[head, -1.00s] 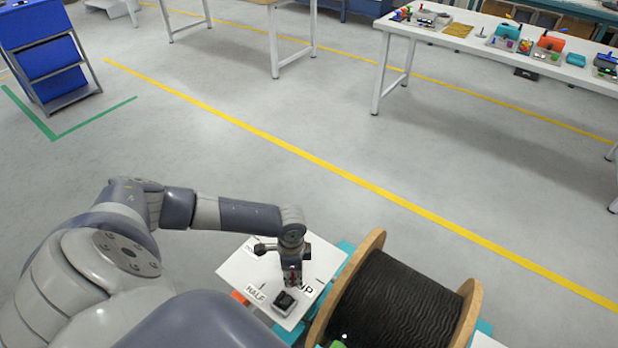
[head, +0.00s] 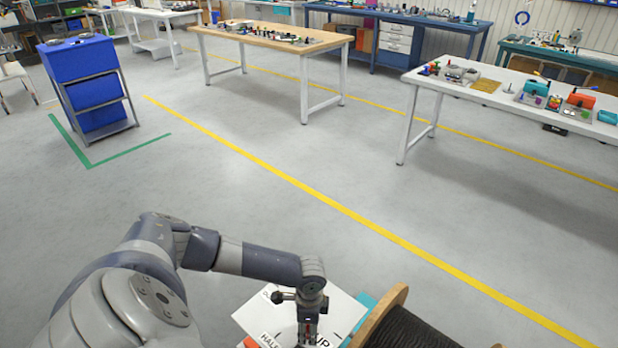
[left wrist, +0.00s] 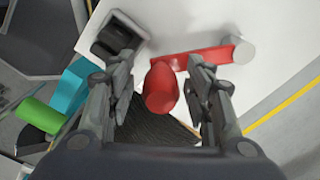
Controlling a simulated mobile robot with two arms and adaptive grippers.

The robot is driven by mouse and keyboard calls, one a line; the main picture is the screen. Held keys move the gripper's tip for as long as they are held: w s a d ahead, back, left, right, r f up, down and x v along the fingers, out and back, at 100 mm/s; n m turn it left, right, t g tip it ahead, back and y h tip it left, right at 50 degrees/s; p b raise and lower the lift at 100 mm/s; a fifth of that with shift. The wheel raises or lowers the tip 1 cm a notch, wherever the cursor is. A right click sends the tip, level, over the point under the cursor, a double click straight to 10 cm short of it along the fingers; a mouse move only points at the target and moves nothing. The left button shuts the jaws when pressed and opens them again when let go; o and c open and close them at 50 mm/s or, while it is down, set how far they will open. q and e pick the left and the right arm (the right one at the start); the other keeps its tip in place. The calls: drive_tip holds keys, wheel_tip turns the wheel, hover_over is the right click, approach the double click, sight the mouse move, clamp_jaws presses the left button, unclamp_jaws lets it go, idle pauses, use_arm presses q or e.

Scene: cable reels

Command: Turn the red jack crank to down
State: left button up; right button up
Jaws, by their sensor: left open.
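The red jack crank (left wrist: 215,55) shows in the left wrist view as a red bar running from a pale grey hub (left wrist: 243,52) to a red knob (left wrist: 160,88). My left gripper (left wrist: 160,60) is open, with one finger on each side of the knob. I cannot tell whether either finger touches it. In the head view my left gripper (head: 309,328) points down over the white panel (head: 255,308), which bears the words HALF and UP. The crank is not clearly visible there. My right gripper is not in view.
A cable reel (head: 385,318) with black cable stands right of the panel. A dark square block (left wrist: 118,38) sits beside the left finger, with teal (left wrist: 72,88) and green (left wrist: 40,114) parts farther left. Beyond is open floor, then tables and a blue cabinet (head: 80,58).

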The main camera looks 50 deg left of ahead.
use_arm(q)
wheel_tip(320, 180, up, 12)
idle(0.5)
